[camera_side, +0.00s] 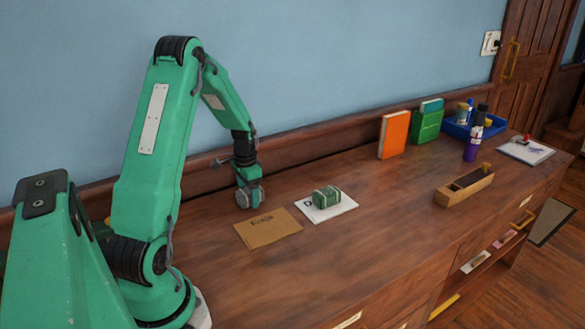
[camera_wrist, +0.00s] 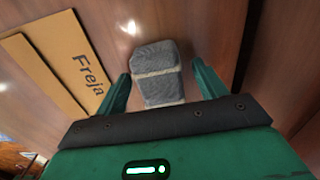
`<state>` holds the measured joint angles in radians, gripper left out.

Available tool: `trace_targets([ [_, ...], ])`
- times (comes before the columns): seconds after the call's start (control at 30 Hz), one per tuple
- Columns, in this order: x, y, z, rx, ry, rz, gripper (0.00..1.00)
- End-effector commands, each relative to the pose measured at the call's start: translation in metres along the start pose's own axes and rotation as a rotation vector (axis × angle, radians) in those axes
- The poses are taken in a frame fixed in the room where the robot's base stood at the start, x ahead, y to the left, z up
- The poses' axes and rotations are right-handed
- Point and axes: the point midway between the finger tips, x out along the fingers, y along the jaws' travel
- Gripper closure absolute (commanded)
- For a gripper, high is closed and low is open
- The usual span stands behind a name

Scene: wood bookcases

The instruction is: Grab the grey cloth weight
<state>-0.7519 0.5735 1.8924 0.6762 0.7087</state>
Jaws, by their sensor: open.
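The grey cloth weight (camera_wrist: 157,60) is a wrapped block with a pale band around it. In the wrist view it lies between and a little beyond the two green fingers of my gripper (camera_wrist: 163,84), with clear space at both sides. In the side view the grey weight (camera_side: 250,198) shows at the lower end of my gripper (camera_side: 246,180), partly covered by it. My gripper is open and points down. I cannot tell exactly how far the fingertips are above the wood top.
A brown envelope marked "Freja" (camera_side: 268,228) lies right beside the weight. A green banded bundle (camera_side: 327,197) sits on a white card (camera_side: 340,211). Farther right are an orange book (camera_side: 393,135), a wooden box (camera_side: 464,187) and a purple bottle (camera_side: 472,145). The front middle is clear.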

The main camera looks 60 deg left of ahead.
Motion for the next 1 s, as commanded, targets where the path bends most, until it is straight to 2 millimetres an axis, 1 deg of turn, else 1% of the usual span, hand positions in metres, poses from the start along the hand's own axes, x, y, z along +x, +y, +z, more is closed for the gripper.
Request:
trace_targets([
  [0.13, 0.0058, 0.0001, 0.0, 0.0, 0.0, 0.0, 0.29],
  [0.57, 0.0055, 0.0001, 0.0, 0.0, 0.0, 0.0, 0.29],
  [0.6, 0.0055, 0.0001, 0.0, 0.0, 0.0, 0.0, 0.31],
  [0.77, 0.0054, 0.0001, -0.0001, 0.0, 0.0, 0.0, 0.62],
  [0.8, 0.0054, 0.0001, 0.0, 0.0, 0.0, 0.0, 0.7],
  [0.87, 0.0054, 0.0001, -0.0001, 0.0, 0.001, 0.0, 0.82],
  [0.9, 0.0054, 0.0, -0.0001, 0.0, 0.001, 0.0, 0.9],
  [0.93, 0.0054, 0.0, -0.0001, 0.0, 0.001, 0.0, 0.95],
  [1.0, 0.0046, -0.0005, -0.0006, 0.0, 0.002, -0.002, 0.95],
])
